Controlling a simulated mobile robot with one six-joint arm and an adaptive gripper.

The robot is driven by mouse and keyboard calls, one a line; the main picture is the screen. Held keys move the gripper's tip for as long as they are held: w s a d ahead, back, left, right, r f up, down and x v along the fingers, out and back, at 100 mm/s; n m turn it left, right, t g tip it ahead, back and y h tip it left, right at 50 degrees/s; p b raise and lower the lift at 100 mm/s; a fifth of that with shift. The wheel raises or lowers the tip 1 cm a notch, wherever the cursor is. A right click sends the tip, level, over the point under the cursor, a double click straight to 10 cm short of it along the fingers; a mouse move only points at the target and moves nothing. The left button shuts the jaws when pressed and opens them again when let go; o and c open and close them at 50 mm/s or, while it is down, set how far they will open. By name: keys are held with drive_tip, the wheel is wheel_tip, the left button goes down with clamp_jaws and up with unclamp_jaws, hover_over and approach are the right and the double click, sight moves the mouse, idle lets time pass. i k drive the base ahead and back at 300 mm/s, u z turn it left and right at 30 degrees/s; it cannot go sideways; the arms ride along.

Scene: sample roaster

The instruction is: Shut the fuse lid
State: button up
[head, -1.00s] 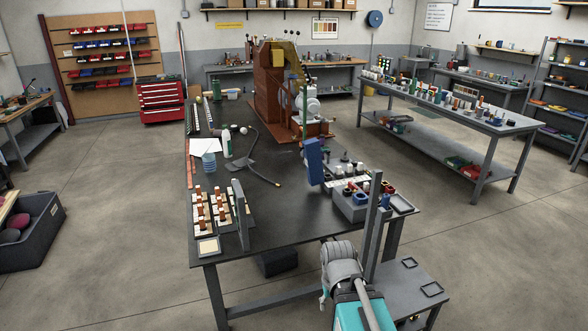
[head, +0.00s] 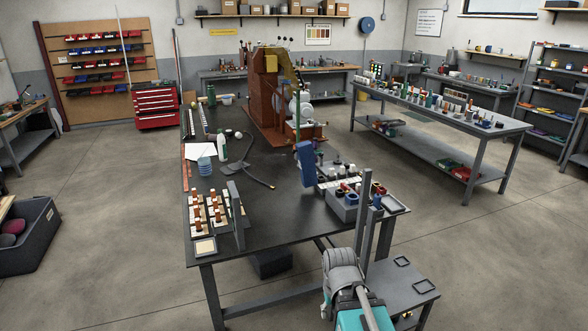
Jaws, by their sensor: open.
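A fuse block (head: 204,246) sits at the near left corner of the dark workbench (head: 270,213). It has pale bases with several copper-brown pieces in rows. A grey panel (head: 236,215), which looks like the fuse lid, stands upright along the right side of the block, so the block's top is uncovered. The panel hides part of the block's right side. Part of my arm (head: 342,272) shows at the bottom right of the bench, apart from the panel. I cannot make out my gripper in this view.
A blue upright piece (head: 305,165) and a grey holder (head: 345,211) with small items stand to the right. A black hose (head: 258,178), a white bottle (head: 222,146) and a blue cup (head: 205,166) lie beyond the block. The bench between panel and holder is clear.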

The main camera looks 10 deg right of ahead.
sight(304, 149)
drive_tip(key=z, duration=0.1)
drive_tip(key=i, duration=0.95)
drive_tip(key=u, duration=0.1)
drive_tip(key=k, duration=0.65)
drive_tip(key=u, duration=0.35)
drive_tip(key=i, duration=0.65)
drive_tip(key=u, duration=0.35)
